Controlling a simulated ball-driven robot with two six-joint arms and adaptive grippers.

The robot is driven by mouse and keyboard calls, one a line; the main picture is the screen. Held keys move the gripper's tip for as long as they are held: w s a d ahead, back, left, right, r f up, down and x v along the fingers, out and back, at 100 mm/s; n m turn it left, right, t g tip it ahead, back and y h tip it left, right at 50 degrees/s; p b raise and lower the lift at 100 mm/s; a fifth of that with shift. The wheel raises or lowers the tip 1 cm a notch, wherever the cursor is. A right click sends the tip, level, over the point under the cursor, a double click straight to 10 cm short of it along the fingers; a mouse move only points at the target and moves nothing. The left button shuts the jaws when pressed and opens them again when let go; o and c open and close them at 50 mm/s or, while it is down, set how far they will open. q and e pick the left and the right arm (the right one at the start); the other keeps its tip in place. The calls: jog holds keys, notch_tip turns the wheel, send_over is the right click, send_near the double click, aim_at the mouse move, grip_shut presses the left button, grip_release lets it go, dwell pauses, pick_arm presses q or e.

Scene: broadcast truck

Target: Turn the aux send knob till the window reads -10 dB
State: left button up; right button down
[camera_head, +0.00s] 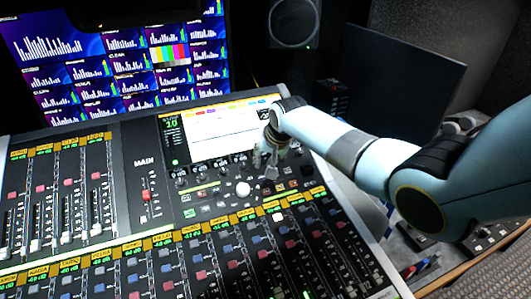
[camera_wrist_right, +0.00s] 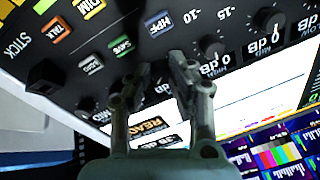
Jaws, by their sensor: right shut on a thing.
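My right gripper (camera_head: 268,172) reaches down to the upper right of the mixing desk, below its screen. In the right wrist view its two fingers (camera_wrist_right: 160,72) stand a little apart, closed on the aux send knob. The knob is almost wholly hidden by the fingers. A dark readout window (camera_head: 264,114) sits at the screen's upper right corner, next to my arm. It also shows partly behind the fingers in the wrist view (camera_wrist_right: 160,138); its figure is too small and covered to read surely. My left gripper is not in view.
A row of other dark knobs (camera_wrist_right: 211,45) with small dB windows lies beside the fingers. A white round knob (camera_head: 243,188) stands just left of the gripper. Fader rows (camera_head: 230,250) fill the front, and a monitor wall (camera_head: 130,60) stands behind.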

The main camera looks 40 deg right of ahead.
jog(key=shift+m+p, duration=0.3)
jog(key=shift+m, duration=0.3)
jog(key=c, duration=1.5)
grip_release()
jog(key=v, duration=1.2)
jog(key=shift+a, duration=0.15)
